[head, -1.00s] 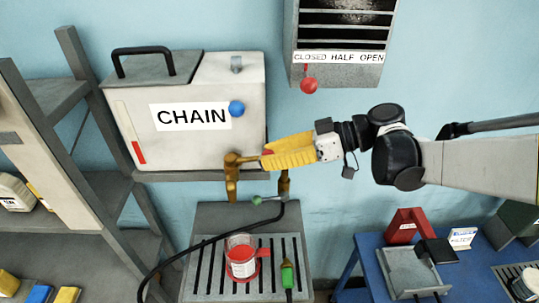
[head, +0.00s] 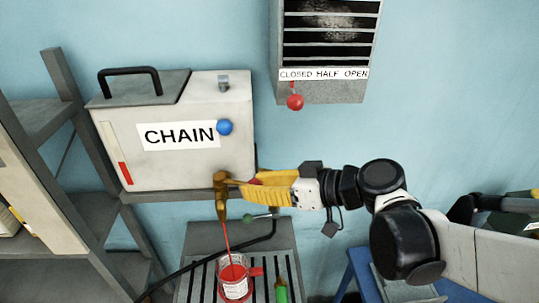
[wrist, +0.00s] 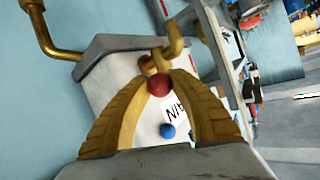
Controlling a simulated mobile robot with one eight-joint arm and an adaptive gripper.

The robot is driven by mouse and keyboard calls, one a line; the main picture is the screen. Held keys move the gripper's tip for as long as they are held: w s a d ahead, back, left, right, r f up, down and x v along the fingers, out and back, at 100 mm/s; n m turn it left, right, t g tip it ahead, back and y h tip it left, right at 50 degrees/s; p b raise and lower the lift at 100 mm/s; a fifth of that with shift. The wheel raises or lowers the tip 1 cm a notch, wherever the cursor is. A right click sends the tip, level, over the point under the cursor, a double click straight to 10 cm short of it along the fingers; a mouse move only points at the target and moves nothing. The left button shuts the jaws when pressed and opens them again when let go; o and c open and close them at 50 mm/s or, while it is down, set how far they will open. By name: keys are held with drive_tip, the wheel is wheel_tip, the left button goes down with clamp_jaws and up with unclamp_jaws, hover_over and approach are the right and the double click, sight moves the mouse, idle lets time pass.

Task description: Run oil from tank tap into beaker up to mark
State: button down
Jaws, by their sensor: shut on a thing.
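The grey tank (head: 180,165) labelled CHAIN stands on a shelf with a brass tap (head: 221,188) at its lower right. My gripper (head: 248,187) is shut on the tap's red knob, which shows between the fingertips in the wrist view as a red ball (wrist: 159,86). A thin red oil stream (head: 227,236) falls from the spout into the clear beaker (head: 234,283). The beaker has a white label and a red handle, and stands upright on the slatted grate under the spout. Red oil shows inside; its level against the mark is too small to read.
A vent box with a red lever (head: 295,102) hangs on the wall above right. A grey shelf rack (head: 60,150) stands left. A blue bench (head: 360,270) is partly hidden behind my arm.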

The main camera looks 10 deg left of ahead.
drive_tip(key=shift+s+a, duration=0.15)
drive_tip(key=shift+s, duration=0.25)
drive_tip(key=c, duration=1.4)
unclamp_jaws()
drive_tip(key=shift+s, duration=0.1)
drive_tip(key=shift+d+r, duration=0.1)
drive_tip(key=shift+d, duration=0.1)
drive_tip(key=v, duration=1.1)
drive_tip(key=shift+s+d+r, duration=0.1)
drive_tip(key=shift+d+r, duration=0.05)
drive_tip(key=shift+d, duration=0.1)
